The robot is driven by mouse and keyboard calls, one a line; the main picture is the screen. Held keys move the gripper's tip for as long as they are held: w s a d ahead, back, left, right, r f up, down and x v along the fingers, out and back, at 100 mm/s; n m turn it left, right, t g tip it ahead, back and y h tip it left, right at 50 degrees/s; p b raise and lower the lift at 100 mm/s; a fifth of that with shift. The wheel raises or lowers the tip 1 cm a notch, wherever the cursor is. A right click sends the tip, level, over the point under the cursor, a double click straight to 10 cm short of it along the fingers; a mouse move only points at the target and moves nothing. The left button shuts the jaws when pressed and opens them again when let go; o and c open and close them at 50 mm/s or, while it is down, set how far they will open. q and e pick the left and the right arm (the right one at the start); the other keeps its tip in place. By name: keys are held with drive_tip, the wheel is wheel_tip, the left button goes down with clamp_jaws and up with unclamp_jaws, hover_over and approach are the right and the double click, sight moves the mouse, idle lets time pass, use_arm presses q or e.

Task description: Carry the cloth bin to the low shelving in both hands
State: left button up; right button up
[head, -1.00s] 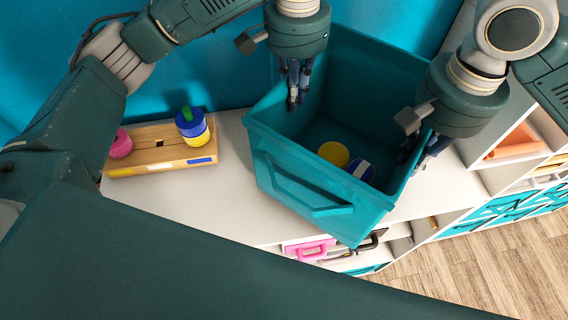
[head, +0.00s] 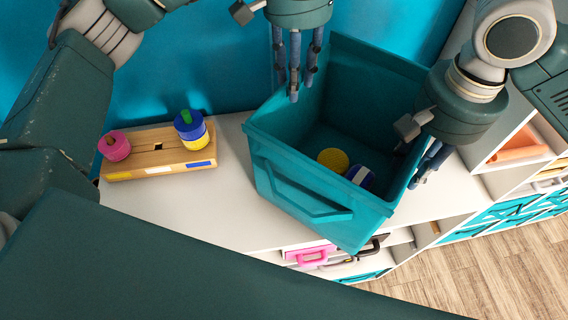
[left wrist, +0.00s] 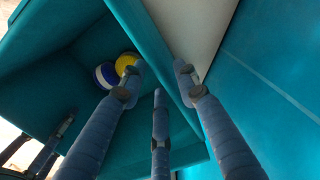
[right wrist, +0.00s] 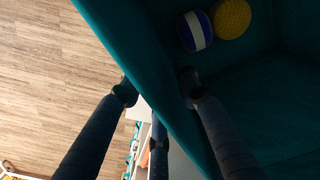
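The teal cloth bin (head: 300,165) stands on the white top of the low shelving (head: 225,215). My left gripper (head: 294,85) is at the bin's left rim, fingers spread. In the left wrist view, the bin wall (left wrist: 150,50) runs between its fingers with gaps. My right gripper (head: 424,166) is at the right rim, partly hidden by its own wrist. In the right wrist view, its fingers are spread, one over the inside and one outside the wall (right wrist: 135,50).
A teal wall is behind. Shelf cubbies hold a pink-handled item (head: 312,255). Wood floor (head: 480,270) lies lower right.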

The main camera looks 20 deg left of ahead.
use_arm(q)
wheel_tip(320, 180, up, 6)
drive_tip(key=shift+f, duration=0.1)
use_arm(e)
wheel_tip(320, 180, up, 12)
idle(0.5)
use_arm(q)
drive_tip(key=o, duration=0.8)
drive_tip(key=shift+r+p, duration=1.5)
drive_tip(key=shift+p, duration=0.9)
use_arm(e)
drive_tip(key=shift+r, duration=2.4)
